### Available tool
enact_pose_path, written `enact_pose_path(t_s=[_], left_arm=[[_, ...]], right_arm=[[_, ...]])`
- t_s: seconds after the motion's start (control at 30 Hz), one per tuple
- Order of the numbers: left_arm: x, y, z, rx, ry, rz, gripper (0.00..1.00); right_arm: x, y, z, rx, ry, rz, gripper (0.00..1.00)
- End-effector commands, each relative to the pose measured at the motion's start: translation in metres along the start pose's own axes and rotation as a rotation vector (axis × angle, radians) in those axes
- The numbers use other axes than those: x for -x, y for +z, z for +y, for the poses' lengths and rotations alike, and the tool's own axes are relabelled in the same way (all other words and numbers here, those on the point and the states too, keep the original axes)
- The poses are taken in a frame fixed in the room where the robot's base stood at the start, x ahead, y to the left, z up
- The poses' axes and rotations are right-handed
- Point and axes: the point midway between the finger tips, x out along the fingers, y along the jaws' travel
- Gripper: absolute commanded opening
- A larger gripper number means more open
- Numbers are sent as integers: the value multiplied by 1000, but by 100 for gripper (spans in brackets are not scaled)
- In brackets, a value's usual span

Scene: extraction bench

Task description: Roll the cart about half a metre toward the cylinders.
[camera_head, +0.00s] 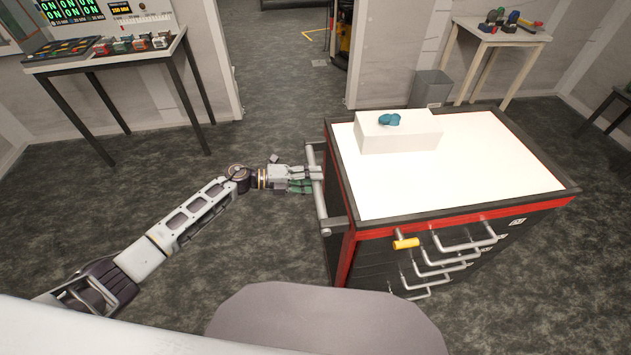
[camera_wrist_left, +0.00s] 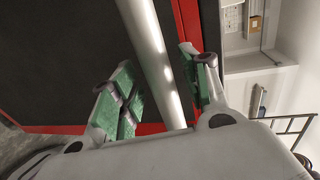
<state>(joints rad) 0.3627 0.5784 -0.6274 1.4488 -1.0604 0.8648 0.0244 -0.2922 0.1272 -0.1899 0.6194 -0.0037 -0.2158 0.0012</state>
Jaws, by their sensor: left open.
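The cart (camera_head: 470,185) is a dark tool cabinet with red trim, a white top and drawers with grey handles. Its grey push bar (camera_head: 318,195) runs along its left side. My left gripper (camera_head: 312,180) is at this bar, arm stretched out from the lower left. In the left wrist view the bar (camera_wrist_left: 152,55) passes between the two green-padded fingers of the open gripper (camera_wrist_left: 160,90). I cannot tell whether a finger touches it. My right gripper is not in view. I see no cylinders that I can make out.
A white block (camera_head: 398,135) with a blue item (camera_head: 389,120) sits on the cart. A table with devices (camera_head: 110,52) stands at the back left, a white table with tools (camera_head: 500,30) at the back right. A grey bin (camera_head: 431,88) stands behind the cart. Floor lies clear at left.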

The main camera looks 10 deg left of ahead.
Motion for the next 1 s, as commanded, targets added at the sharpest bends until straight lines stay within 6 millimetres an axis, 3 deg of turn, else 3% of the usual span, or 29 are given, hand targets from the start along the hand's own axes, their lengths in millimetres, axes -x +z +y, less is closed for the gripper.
enact_pose_path(t_s=[0.2,0.5,0.87,1.0], left_arm=[[-11,0,0,1,0,0,46],[-12,0,0,1,0,0,46],[-12,0,0,0,0,0,1],[-12,0,0,0,1,0,0]], right_arm=[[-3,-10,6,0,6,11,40],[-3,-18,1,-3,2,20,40],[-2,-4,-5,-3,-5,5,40],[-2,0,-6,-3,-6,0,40]])
